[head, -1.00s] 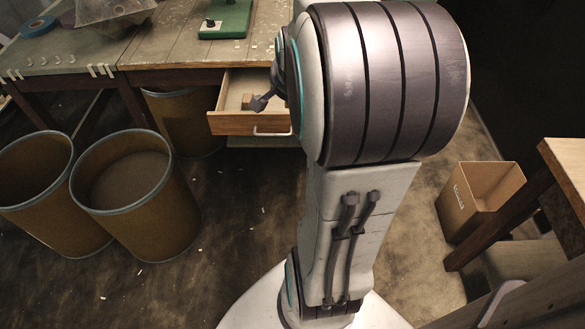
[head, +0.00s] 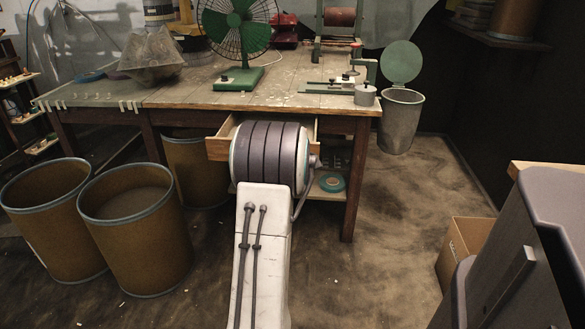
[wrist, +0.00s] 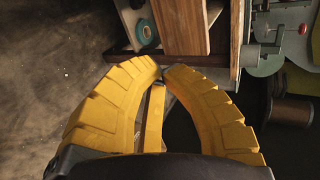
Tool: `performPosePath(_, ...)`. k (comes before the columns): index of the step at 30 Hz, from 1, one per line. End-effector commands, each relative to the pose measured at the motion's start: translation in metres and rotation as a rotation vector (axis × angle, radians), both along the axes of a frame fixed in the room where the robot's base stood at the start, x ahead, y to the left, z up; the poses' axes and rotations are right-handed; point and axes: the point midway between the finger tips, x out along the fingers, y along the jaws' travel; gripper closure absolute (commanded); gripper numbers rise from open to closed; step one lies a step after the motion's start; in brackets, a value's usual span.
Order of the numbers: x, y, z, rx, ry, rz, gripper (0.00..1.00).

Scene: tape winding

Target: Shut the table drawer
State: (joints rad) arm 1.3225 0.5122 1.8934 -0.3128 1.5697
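The table drawer (head: 217,149) is pulled out under the front of the work table (head: 165,99). In the head view my arm covers most of its front, and my fingers are hidden. In the wrist view, which is turned sideways, a plain wooden panel (wrist: 183,25), seemingly part of the drawer, lies beyond my fingertips. My gripper (wrist: 162,72) has two yellow fingers bowed toward each other, their tips nearly meeting. I see nothing clearly held. Whether the tips touch the drawer cannot be told.
Brown drums (head: 137,226) stand on the floor at left. A blue tape roll (head: 332,182) lies on the lower shelf. A metal bin (head: 402,120) is right of the table, and a cardboard box (head: 462,245) sits at right. The floor between is clear.

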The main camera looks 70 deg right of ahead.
Motion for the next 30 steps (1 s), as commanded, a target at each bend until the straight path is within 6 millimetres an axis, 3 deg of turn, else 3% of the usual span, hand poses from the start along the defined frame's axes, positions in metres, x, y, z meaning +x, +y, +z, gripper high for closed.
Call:
performPosePath(21, 0.022, -0.079, -0.053, 0.000, 0.002, 0.003, 1.00)
performPosePath(30, 0.027, -0.100, -0.048, 0.000, 0.002, 0.003, 1.00)
